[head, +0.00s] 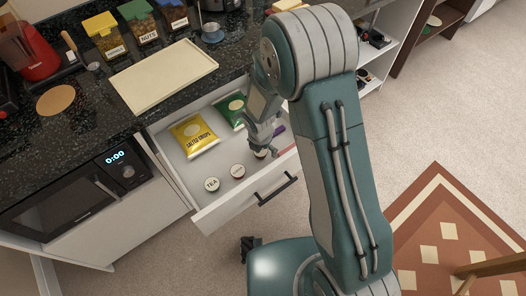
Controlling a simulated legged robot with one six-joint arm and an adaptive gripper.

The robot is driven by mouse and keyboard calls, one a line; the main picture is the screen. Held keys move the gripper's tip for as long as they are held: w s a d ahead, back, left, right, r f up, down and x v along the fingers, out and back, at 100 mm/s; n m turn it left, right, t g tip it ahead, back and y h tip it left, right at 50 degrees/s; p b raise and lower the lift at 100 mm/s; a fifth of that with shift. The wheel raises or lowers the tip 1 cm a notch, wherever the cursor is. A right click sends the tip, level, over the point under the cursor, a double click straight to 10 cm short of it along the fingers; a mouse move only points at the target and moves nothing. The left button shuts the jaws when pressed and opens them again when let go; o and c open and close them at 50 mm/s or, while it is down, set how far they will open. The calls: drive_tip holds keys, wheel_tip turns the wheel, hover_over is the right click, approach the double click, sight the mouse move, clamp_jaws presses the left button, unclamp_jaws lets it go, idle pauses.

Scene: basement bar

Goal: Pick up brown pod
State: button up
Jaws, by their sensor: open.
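My gripper (262,146) reaches down into the open drawer (203,216) and is open. Three small round pods with pale labelled tops are in the drawer's front part. One pod (212,184) reads "TEA" and has a dark rim. Another pod (238,171) has a reddish-brown rim, and its label is too small to read. A third, dark pod (260,154) is right at the fingertips and partly hidden by them. I cannot tell for sure which pod is the brown one, nor whether the fingers touch the third pod.
A yellow chip bag (194,136) and a green bag (232,109) lie farther back in the drawer. A purple item (279,131) is right of my gripper. A cream tray (163,76), labelled jars (107,36) and a red appliance (38,52) stand on the dark counter above.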

drive_tip(key=shift+a+f, duration=0.2)
drive_tip(key=shift+f, duration=0.35)
drive_tip(key=shift+w+a+f, duration=0.1)
drive_tip(key=shift+a+f, duration=0.05)
drive_tip(key=shift+a, duration=0.35)
drive_tip(key=shift+d, duration=0.5)
drive_tip(key=c, duration=0.8)
drive_tip(key=shift+o, duration=0.2)
drive_tip(key=shift+a, duration=0.2)
